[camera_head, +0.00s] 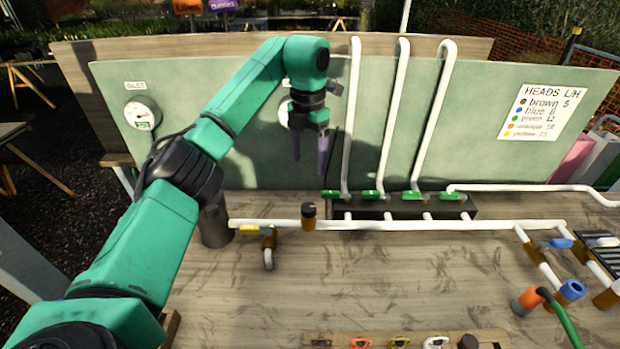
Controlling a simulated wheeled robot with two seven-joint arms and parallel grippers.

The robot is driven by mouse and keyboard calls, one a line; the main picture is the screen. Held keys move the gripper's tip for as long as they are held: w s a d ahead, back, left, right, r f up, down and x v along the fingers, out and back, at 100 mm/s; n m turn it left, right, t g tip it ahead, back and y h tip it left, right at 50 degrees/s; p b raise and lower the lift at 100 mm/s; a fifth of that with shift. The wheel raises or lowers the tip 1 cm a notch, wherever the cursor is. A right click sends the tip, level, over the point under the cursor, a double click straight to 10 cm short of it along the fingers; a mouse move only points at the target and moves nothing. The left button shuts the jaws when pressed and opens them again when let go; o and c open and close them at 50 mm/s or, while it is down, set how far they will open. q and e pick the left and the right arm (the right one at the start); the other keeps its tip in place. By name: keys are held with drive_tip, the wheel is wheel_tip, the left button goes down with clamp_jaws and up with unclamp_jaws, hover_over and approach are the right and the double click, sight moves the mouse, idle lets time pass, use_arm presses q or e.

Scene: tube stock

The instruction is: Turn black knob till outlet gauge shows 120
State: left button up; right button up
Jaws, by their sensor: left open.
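The black knob (309,208) sits on a brown body on the white horizontal pipe, in the middle of the bench. My left gripper (309,160) points down above it, apart from it, with its two fingers spread and nothing between them. A round white gauge (284,113) on the green panel is mostly hidden behind my left gripper, and its reading and label cannot be seen. Another gauge (142,113), with a label above it that looks like INLET, is on the panel at left; its needle is too small to read. My right gripper is not in view.
Several white vertical pipes (393,115) rise along the panel from green valves (411,196). A dark cylinder (214,225) stands left of the knob, by a yellow fitting (250,229). A row of small parts (435,342) lies at the front edge. The bench middle is clear.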

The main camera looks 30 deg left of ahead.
use_arm(q)
drive_tip(key=p, duration=0.1)
approach(308, 206)
drive_tip(key=shift+s+d+f, duration=0.25)
drive_tip(key=shift+s+d, duration=0.05)
drive_tip(key=shift+s, duration=0.3)
drive_tip(key=f, duration=0.2)
drive_tip(key=f+p, duration=0.1)
drive_tip(key=f, duration=0.2)
drive_tip(key=w+f+p, duration=0.1)
drive_tip(key=f, duration=0.1)
drive_tip(key=shift+w+a+f, duration=0.1)
drive_tip(key=shift+a+f, duration=0.15)
drive_tip(key=shift+f, duration=0.35)
drive_tip(key=shift+s+d, duration=0.1)
drive_tip(key=shift+s, duration=0.15)
drive_tip(key=shift+c, duration=0.9)
drive_tip(key=shift+w, duration=0.1)
clamp_jaws()
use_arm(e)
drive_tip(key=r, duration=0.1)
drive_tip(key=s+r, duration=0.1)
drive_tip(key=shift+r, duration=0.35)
